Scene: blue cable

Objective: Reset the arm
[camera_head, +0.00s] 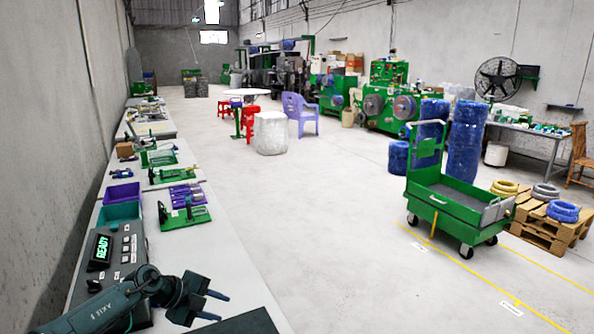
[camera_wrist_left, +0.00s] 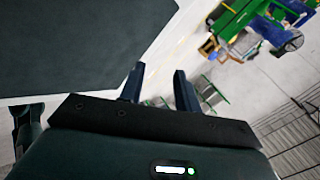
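My left gripper (camera_head: 223,306) is low in the head view, above the near end of the long grey workbench (camera_head: 228,262). Its arm comes in from the bottom left. In the left wrist view its two dark fingers (camera_wrist_left: 158,85) stand apart with nothing between them, so it is open and empty. My right arm and gripper are not in view. A blue cable coil (camera_head: 563,211) lies on a wooden pallet (camera_head: 543,238) at the far right, well away from the gripper.
A dark control box with a READY display (camera_head: 101,248) sits on the bench close to my left arm. Behind it are a teal bin (camera_head: 119,214), a purple bin (camera_head: 122,193) and a green fixture (camera_head: 187,217). A green cart (camera_head: 455,212) stands right. The floor between is clear.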

